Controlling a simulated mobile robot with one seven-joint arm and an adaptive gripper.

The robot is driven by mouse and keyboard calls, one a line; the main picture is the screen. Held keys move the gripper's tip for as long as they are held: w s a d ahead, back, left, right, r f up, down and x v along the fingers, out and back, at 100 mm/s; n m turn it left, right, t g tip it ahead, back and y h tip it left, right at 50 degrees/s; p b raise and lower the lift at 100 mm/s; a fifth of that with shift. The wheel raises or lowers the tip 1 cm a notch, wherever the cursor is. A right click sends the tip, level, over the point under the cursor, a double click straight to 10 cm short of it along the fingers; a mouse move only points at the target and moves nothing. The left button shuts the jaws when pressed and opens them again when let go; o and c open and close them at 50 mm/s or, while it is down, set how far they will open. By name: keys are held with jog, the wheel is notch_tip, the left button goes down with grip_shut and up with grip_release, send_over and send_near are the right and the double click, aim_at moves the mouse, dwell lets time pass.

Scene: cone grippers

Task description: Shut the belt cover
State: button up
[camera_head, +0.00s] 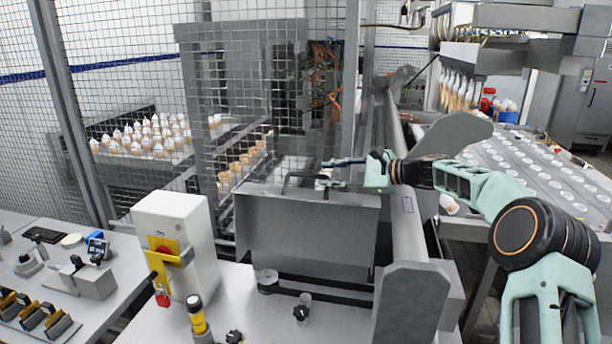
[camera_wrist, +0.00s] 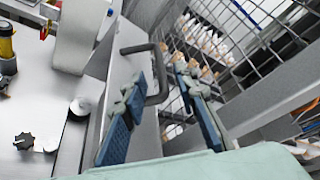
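The belt cover (camera_head: 305,232) is a grey metal panel standing raised in the middle of the head view. A black belt and pulleys (camera_head: 267,279) lie exposed at its foot. A dark U-shaped handle (camera_head: 290,180) is at the cover's top edge; it also shows in the wrist view (camera_wrist: 164,84). My gripper (camera_head: 335,172) is just above the cover's top edge, reaching in from the right. In the wrist view my gripper (camera_wrist: 159,78) has its blue-padded fingers apart, with the handle appearing between their tips. I cannot tell whether either finger touches it.
A white control box (camera_head: 185,240) with a red-and-yellow switch stands left of the cover. A yellow-and-black post (camera_head: 197,315) and black knobs (camera_head: 301,312) are in front. A wire mesh fence (camera_head: 120,60) stands behind. A grey rail (camera_head: 408,210) runs along the right.

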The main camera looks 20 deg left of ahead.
aim_at(308, 175)
jog(key=p+x, duration=0.2)
jog(key=x, duration=0.7)
jog(key=shift+a, duration=0.15)
grip_shut()
